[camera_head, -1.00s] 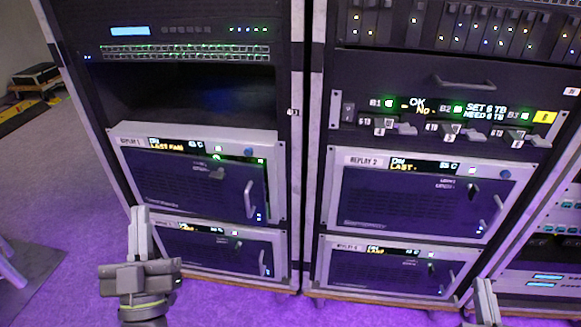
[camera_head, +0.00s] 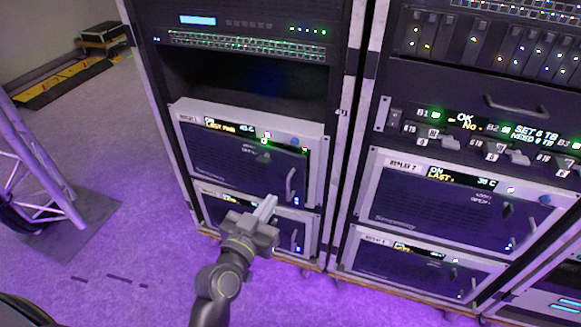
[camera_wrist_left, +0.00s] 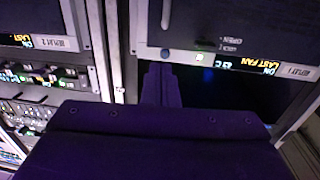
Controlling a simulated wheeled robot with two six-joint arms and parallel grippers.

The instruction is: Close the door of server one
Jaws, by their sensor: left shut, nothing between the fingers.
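Server one, labelled REPLAY 1 (camera_head: 190,118), sits in the left rack with a lit display reading LAST FAN. Its dark mesh door (camera_head: 225,160) has a light upright handle (camera_head: 290,185) near the right edge. The door's right side seems slightly proud of the frame, but I cannot tell how far. My left gripper (camera_head: 268,204) is shut and empty, in front of the lower server, below and left of the handle. In the left wrist view, its fingers (camera_wrist_left: 161,85) are in front of server one, which appears upside down. My right gripper is not in view.
A lower server (camera_head: 210,198) sits under server one, partly hidden by my left gripper. The right rack holds REPLAY 2 (camera_head: 400,165) and another server (camera_head: 372,240). A truss stand (camera_head: 50,175) is at the left.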

